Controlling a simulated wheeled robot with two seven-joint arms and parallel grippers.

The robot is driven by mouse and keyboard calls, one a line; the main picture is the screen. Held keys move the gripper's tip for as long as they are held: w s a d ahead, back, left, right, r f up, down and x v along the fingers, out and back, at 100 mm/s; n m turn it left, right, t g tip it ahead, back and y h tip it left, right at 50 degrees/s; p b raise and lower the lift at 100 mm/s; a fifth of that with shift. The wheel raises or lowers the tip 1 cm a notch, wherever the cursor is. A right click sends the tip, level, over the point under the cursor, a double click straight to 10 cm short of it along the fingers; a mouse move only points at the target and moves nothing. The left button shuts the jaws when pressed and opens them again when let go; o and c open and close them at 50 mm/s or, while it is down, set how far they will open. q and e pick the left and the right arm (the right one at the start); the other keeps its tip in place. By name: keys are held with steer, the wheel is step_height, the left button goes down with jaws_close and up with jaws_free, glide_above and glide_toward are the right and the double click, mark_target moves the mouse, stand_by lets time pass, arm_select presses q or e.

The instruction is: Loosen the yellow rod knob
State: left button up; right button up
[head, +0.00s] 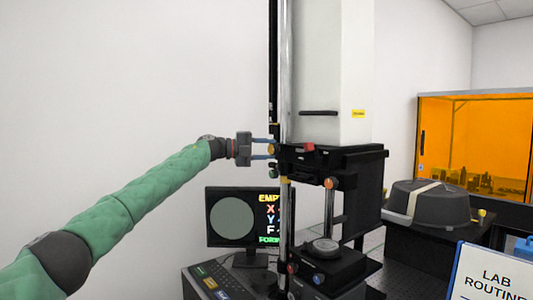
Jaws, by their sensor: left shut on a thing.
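The yellow rod knob (272,149) is a small yellow knob on the left side of the black carriage, beside the tall silver rod (286,80). My left gripper (270,149) reaches in from the left at knob height. Its two blue-grey fingers lie above and below the knob, shut on it. The knob is partly hidden by the fingers and is small in view, so its turn cannot be read. My right gripper does not show.
A red knob (309,147) and an orange knob (330,183) are on the instrument near the gripper. A monitor (234,217) and keypad panel (212,281) stand below. A grey domed case (428,203) and an orange enclosure (477,140) are to the right. The left side is open.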

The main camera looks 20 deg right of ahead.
arm_select(q)
steer(key=shift+m, duration=0.3)
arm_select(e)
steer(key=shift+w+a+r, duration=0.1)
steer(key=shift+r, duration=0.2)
arm_select(q)
steer(key=o, duration=1)
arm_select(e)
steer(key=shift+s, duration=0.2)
arm_select(q)
steer(key=shift+a, duration=0.1)
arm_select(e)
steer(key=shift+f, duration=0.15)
arm_select(q)
steer(key=shift+a, duration=0.25)
steer(key=a+b, duration=0.1)
steer(key=a, duration=0.2)
steer(key=a+b, duration=0.2)
steer(key=a, duration=0.2)
steer(key=shift+w+r, duration=0.2)
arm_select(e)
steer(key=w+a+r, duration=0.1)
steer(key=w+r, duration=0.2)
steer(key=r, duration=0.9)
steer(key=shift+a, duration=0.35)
